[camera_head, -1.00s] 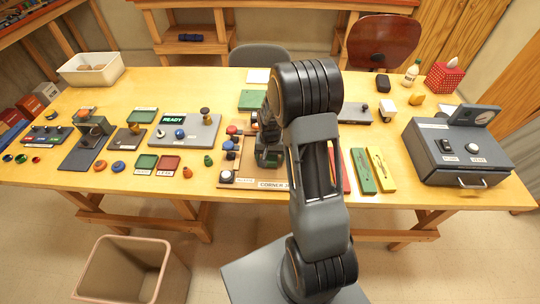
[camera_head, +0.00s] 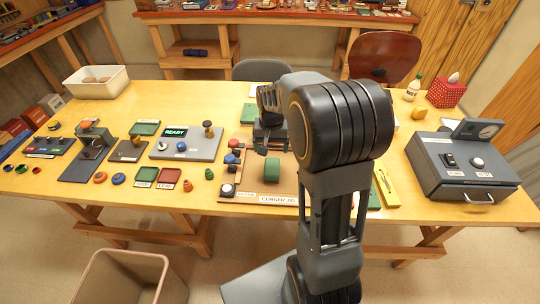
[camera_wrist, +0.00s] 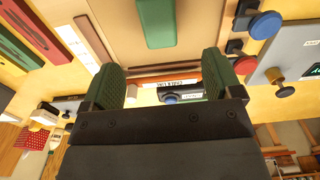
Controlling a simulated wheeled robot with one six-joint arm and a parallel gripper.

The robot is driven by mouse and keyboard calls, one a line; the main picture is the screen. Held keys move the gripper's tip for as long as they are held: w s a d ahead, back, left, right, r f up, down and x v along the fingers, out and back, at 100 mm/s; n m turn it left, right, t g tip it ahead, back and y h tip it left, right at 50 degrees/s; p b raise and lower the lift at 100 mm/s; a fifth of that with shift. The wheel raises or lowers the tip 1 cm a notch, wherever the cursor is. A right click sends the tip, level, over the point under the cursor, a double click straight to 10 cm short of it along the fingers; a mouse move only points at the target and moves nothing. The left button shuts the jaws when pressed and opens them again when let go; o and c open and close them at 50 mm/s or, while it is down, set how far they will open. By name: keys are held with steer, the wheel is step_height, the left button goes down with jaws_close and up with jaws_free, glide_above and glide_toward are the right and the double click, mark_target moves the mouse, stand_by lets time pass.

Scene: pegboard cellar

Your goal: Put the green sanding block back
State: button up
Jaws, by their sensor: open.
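The green sanding block (camera_head: 272,170) stands on the brown board labelled as a corner jig (camera_head: 252,186), right of the board's row of knobs. It also shows at the top middle of the wrist view (camera_wrist: 155,22). My gripper (camera_head: 270,140) is behind the block, apart from it, partly hidden by my arm. In the wrist view my gripper (camera_wrist: 160,62) has its two green-padded fingers spread, with nothing between them.
Red and blue knobs (camera_head: 233,150) line the board's left side. A grey READY panel (camera_head: 193,146) stands further left. A yellow bar (camera_head: 386,184) and a grey metered box (camera_head: 462,165) are to the right. A green square (camera_head: 248,113) lies behind the gripper.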

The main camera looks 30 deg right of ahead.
steer(key=s+a+r+n+t, duration=0.2)
steer(key=s+a+r, duration=0.2)
steer(key=s, duration=0.3)
steer(key=s+a+r+n+t, duration=0.2)
steer(key=s+a+r+n, duration=0.1)
steer(key=s, duration=0.5)
steer(key=shift+a+r+n, duration=0.3)
steer(key=shift+a+r, duration=0.15)
steer(key=shift+a, duration=0.35)
steer(key=shift+s, duration=0.1)
